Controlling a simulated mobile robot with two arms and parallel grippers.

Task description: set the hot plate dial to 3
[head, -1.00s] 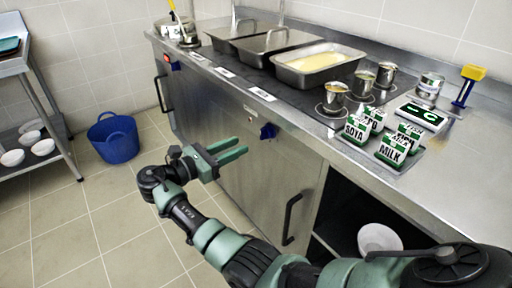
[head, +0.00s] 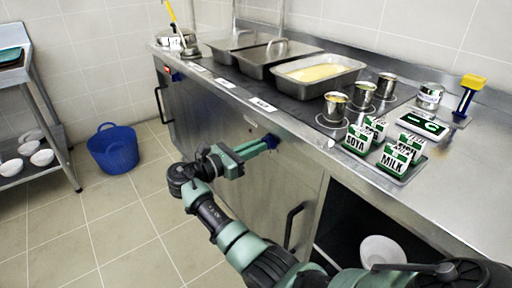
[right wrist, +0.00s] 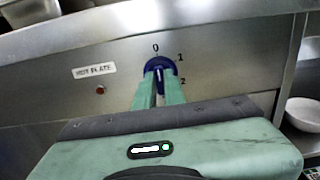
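The blue hot plate dial (right wrist: 160,66) is on the steel front panel, right of the HOT PLATE label (right wrist: 94,72). Marks 0, 1 and 2 show around it; a 3 mark is not visible. The dial's grip bar stands about upright, towards 0. My right gripper (right wrist: 160,88) has its two green fingers on either side of this bar, with little gap, and looks shut on it. In the head view my right gripper (head: 252,150) reaches the dial (head: 270,140) at the counter front, which partly hides behind the fingers. My left gripper is not in view.
A red lamp (right wrist: 100,90) sits below the label. Above are the counter with steel pans (head: 318,75), metal cups (head: 335,105) and small cartons (head: 393,160). A door handle (head: 293,226) and an open cabinet with a white bowl (head: 382,251) are below.

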